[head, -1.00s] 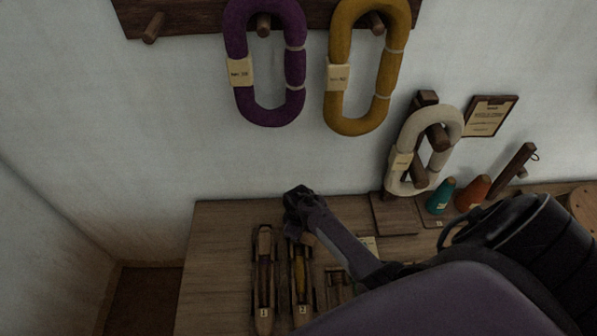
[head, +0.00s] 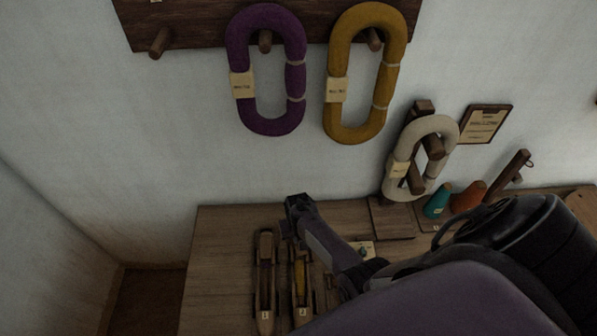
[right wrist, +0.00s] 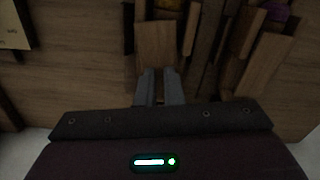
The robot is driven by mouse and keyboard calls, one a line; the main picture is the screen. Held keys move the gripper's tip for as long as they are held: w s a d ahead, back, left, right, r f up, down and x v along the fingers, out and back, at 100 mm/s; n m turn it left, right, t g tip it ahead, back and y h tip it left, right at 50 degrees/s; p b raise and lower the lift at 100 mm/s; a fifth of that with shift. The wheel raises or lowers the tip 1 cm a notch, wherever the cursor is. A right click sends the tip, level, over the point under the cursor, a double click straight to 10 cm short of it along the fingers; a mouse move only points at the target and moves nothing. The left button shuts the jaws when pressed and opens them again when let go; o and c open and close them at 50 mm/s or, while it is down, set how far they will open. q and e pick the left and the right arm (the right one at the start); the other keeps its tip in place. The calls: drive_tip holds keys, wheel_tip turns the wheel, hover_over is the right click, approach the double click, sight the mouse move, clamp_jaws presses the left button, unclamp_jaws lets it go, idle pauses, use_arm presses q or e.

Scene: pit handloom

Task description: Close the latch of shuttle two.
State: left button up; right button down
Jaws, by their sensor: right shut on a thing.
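Shuttle two (head: 302,314), a slim wooden shuttle with a "2" label and a yellow bobbin in its slot, lies on the wooden table. My right gripper (head: 296,203) is low over its far end and hides that end, with the latch not made out. In the right wrist view the two grey fingers (right wrist: 160,88) are close together, with a narrow gap. They are shut on a small part that is too dark to identify, in front of a brown wooden block (right wrist: 156,45). My left gripper is not in view.
Shuttle one (head: 264,318) lies just left of shuttle two. A small label card (head: 367,248) is right of my wrist. A pale hank (head: 441,125), a teal cone (head: 437,203) and an orange cone (head: 467,197) stand farther right. The left table part (head: 218,270) is bare.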

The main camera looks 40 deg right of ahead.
drive_tip(key=shift+w+m, duration=0.1)
drive_tip(key=shift+m, duration=1)
drive_tip(key=c, duration=1.8)
unclamp_jaws()
drive_tip(key=shift+r+p, duration=0.7)
drive_tip(key=shift+r, duration=3.2)
